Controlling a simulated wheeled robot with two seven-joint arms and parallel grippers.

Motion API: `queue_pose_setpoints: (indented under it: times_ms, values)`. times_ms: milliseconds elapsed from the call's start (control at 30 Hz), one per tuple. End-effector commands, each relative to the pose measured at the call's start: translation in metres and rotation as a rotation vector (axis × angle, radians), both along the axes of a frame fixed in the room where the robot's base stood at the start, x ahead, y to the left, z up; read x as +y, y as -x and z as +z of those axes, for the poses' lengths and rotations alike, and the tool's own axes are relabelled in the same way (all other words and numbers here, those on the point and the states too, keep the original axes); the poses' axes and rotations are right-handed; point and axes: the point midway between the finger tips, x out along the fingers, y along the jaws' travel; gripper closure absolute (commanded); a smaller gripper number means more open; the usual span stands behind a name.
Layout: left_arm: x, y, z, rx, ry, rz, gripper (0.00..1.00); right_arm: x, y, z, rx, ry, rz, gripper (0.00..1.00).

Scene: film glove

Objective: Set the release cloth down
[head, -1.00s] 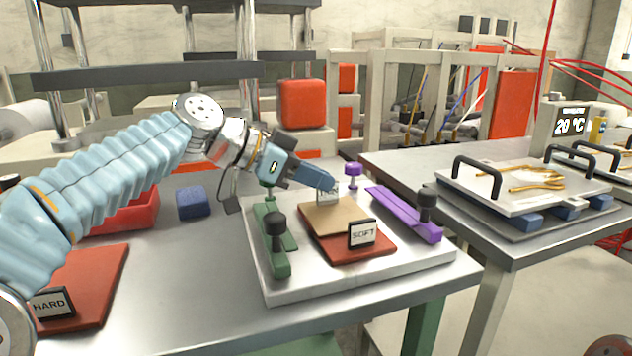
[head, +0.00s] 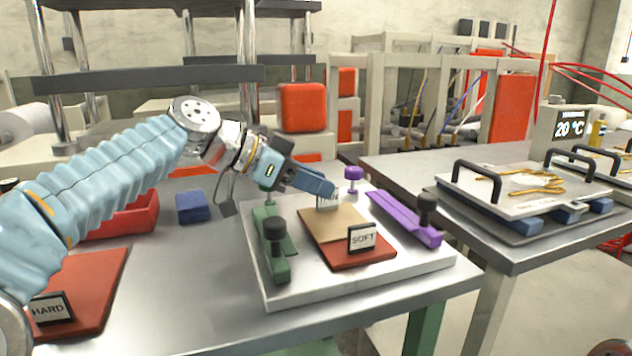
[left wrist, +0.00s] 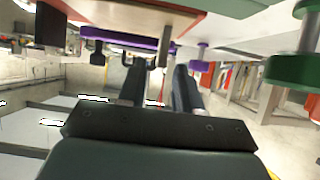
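A tan sheet (head: 331,223), which I take for the release cloth, lies flat on the red slab (head: 372,259) marked SOFT, on the pale plate. My left gripper (head: 333,190) is over the back edge of the sheet, beside a small clear upright piece (head: 328,202). In the left wrist view its two fingers (left wrist: 158,85) stand apart with no cloth visible between them. The tan sheet's edge (left wrist: 160,5) shows at the top of that view. The fingertips partly hide each other in the head view. My right gripper is not in view.
A green clamp bar (head: 272,240) and a purple bar (head: 400,216) flank the slab. A side table (head: 520,252) with handled plates is to the right.

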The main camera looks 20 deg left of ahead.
Motion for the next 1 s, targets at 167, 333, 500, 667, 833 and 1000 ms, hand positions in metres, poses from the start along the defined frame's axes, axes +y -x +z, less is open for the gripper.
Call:
queue_pose_setpoints:
  times_ms: [167, 333, 500, 667, 833, 1000]
  values:
    - [0.03, 0.019, 0.019, -0.005, 0.0, 0.006, 0.66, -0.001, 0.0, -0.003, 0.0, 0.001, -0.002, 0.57]
    - [0.058, 0.038, 0.038, -0.004, 0.0, 0.005, 0.66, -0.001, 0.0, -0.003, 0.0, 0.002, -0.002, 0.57]
    - [0.077, 0.051, 0.051, -0.003, 0.001, 0.004, 0.66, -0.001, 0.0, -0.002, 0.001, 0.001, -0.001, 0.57]
    - [0.083, 0.056, 0.054, -0.002, 0.0, 0.003, 0.66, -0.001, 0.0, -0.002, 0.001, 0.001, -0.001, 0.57]
    - [0.084, 0.056, 0.054, -0.001, 0.0, 0.002, 0.66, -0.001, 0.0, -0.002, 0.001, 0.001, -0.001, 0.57]
    - [0.083, 0.056, 0.054, -0.001, 0.0, 0.002, 0.66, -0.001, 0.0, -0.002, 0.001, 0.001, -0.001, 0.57]
